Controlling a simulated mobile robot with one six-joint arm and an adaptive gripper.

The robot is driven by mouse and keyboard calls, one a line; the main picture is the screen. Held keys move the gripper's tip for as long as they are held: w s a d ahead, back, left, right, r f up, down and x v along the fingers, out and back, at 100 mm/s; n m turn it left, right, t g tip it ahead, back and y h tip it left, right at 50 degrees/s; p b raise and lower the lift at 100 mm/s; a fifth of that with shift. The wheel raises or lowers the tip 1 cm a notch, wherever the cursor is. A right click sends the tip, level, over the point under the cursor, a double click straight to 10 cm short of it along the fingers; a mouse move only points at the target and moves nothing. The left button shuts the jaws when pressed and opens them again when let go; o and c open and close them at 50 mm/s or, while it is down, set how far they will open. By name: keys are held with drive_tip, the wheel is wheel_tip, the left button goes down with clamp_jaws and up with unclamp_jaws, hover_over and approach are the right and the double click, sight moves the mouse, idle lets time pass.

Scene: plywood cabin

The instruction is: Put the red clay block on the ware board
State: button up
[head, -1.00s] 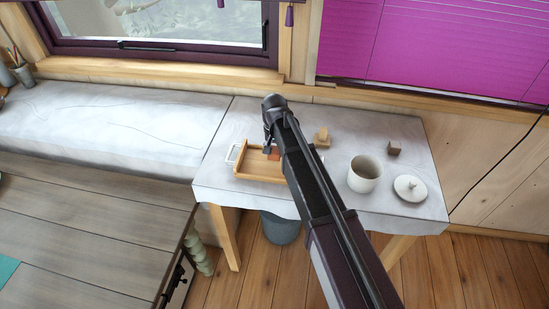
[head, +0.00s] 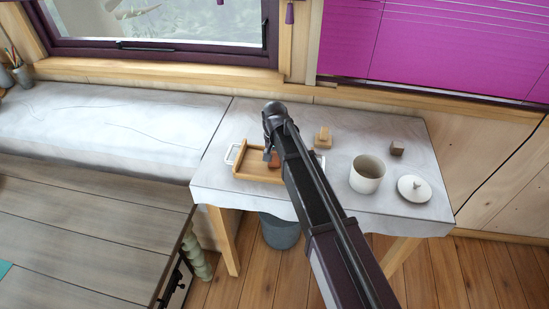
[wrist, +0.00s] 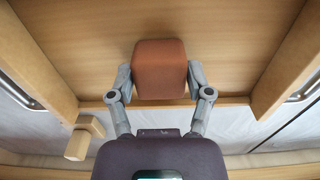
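The ware board (head: 247,167) is a light wooden tray with raised sides and pale handles, on the cloth-covered table. It fills much of the wrist view (wrist: 70,40). The red clay block (wrist: 160,68) sits between the two fingers of my gripper (wrist: 160,82), which press on its sides. In the head view, the red block (head: 274,162) shows over the board, partly behind my arm. I cannot tell whether its underside touches the board. My gripper is mostly hidden by my arm in the head view.
A wooden piece with a knob (head: 323,139) stands just right of my arm, behind the board. Farther right are a small dark cube (head: 397,148), a white pot (head: 367,175) and a round lid (head: 414,189). A grey bucket (head: 279,231) is under the table.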

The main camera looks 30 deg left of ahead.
sight(275, 161)
drive_tip(key=shift+o, duration=1.2)
drive_tip(key=shift+r, duration=0.15)
wheel_tip(275, 161, up, 12)
drive_tip(key=p, duration=1.2)
drive_tip(key=shift+d, duration=0.15)
drive_tip(key=d+m, duration=0.2)
drive_tip(key=d, duration=3.6)
drive_tip(key=s+d+m, duration=0.1)
drive_tip(key=s+d, duration=0.5)
drive_tip(key=d, duration=0.5)
drive_tip(key=shift+d, duration=0.15)
